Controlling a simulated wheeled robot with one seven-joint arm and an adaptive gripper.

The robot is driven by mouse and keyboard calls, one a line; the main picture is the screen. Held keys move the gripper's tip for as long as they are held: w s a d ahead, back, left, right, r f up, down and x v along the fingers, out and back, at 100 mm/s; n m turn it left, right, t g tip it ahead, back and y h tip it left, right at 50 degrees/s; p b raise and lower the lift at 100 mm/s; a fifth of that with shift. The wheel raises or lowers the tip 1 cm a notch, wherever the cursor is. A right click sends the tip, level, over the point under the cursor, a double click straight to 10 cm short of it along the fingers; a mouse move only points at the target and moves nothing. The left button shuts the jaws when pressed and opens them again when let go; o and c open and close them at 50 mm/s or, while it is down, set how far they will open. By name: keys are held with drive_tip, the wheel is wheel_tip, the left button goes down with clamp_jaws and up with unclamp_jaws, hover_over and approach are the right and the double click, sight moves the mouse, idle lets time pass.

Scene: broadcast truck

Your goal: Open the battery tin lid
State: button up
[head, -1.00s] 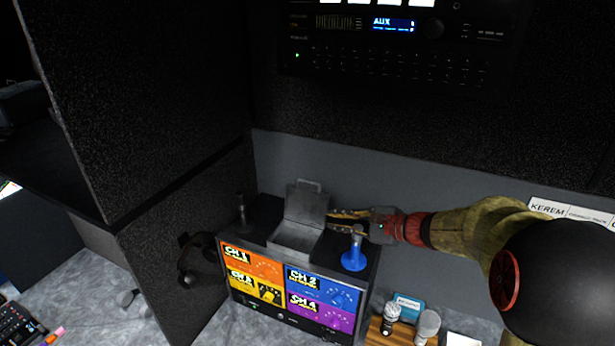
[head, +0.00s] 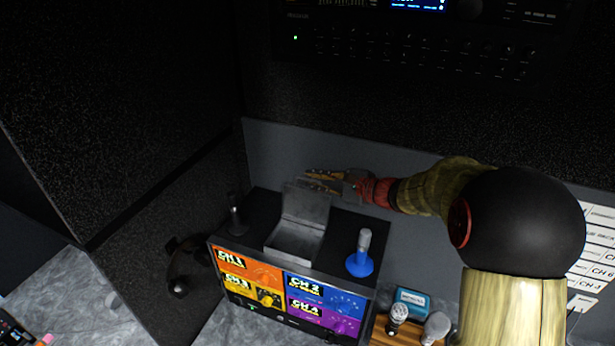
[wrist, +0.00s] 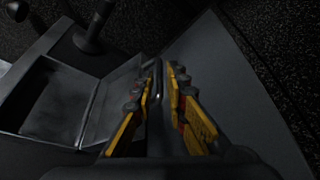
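The battery tin (head: 292,240) is a grey metal box on top of a dark rack unit. Its lid (head: 306,205) stands raised at the back, and the inside shows. In the wrist view the open tin (wrist: 28,112) is at the left, with the lid (wrist: 112,100) sloping up beside my fingers. My gripper (head: 312,180) is at the lid's top edge. Its yellow fingers are apart, and the lid's thin handle (wrist: 158,82) shows between them in the wrist view. I cannot tell whether a finger touches it.
A blue-based microphone stand (head: 360,262) is right of the tin, and a dark post (head: 237,215) is left of it. The rack front has coloured channel panels (head: 250,268). Microphones (head: 397,317) stand at the lower right. A grey wall is close behind.

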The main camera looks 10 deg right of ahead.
drive_tip(key=shift+x, duration=1.5)
drive_tip(key=shift+s, duration=0.1)
drive_tip(key=shift+c, duration=0.6)
clamp_jaws()
